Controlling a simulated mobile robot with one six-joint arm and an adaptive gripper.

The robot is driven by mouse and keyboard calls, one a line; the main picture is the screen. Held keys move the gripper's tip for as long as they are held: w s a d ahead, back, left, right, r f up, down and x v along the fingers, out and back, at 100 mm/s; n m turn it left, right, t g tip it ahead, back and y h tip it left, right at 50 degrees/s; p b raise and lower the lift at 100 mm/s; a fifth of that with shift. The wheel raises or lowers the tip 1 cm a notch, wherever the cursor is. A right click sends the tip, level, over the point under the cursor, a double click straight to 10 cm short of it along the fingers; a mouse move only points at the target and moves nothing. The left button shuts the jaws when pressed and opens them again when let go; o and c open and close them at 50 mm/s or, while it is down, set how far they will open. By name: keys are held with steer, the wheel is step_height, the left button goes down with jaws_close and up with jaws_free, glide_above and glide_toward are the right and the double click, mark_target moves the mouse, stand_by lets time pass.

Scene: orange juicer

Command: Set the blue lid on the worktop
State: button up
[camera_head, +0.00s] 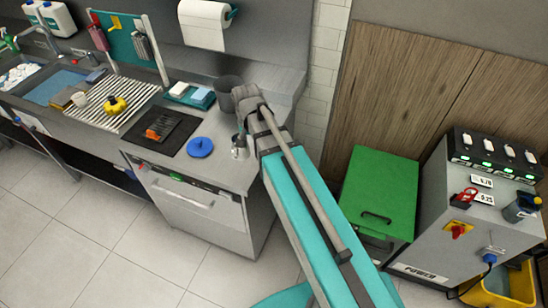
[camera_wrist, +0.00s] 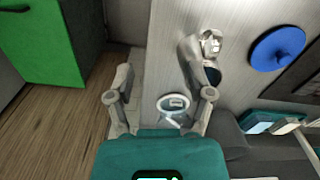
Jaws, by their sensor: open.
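The blue lid (camera_head: 200,147) lies on the grey worktop (camera_head: 224,168), beside the dark mat. It also shows at the upper right of the wrist view (camera_wrist: 278,48), apart from the fingers. My gripper (camera_head: 246,100) is over the right end of the worktop, right of and beyond the lid in the head view. In the wrist view its fingers (camera_wrist: 163,95) are spread, with no lid between them. My arm hides part of the worktop's right end.
A small metal vessel (camera_head: 239,147) stands near my arm. A dark mat (camera_head: 166,124) holds an orange item. A blue-topped teal item (camera_head: 200,95) lies behind. A green cabinet (camera_head: 380,190) and a grey power unit (camera_head: 480,225) stand right. Some bare worktop surrounds the lid.

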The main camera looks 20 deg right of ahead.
steer(key=s+d+n, duration=0.5)
steer(key=s, duration=0.3)
steer(key=shift+s+d, duration=0.2)
steer(key=shift+s, duration=0.15)
